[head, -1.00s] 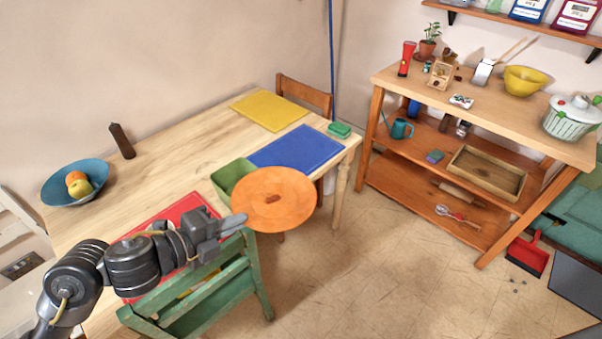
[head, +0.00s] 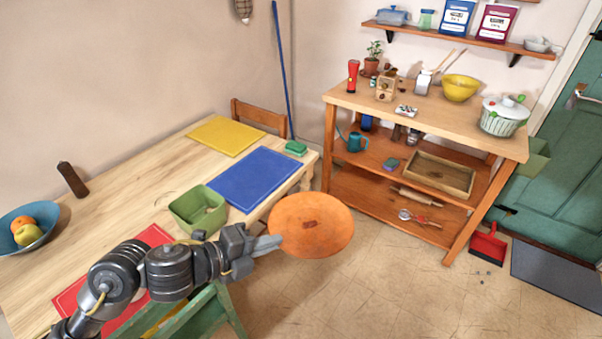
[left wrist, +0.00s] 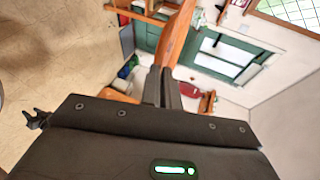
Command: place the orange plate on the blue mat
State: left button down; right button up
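The orange plate (head: 312,226) is a wide round disc with a small dark mark at its middle. My left gripper (head: 268,243) is shut on its left rim and holds it up past the table's front right edge. In the left wrist view the plate (left wrist: 178,35) shows nearly edge-on between the fingertips (left wrist: 162,80). The blue mat (head: 254,177) lies flat and bare on the table, behind and left of the plate. My right gripper is not in view.
A green square bowl (head: 197,212) stands beside the blue mat's left corner. A yellow mat (head: 226,136) lies behind, a red mat (head: 75,290) in front. A green chair (head: 215,310) stands at the table's front.

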aim_at(258, 171)
jog(key=z, duration=2.3)
jog(key=i, duration=3.25)
jog(key=u, duration=3.5)
jog(key=i, duration=1.65)
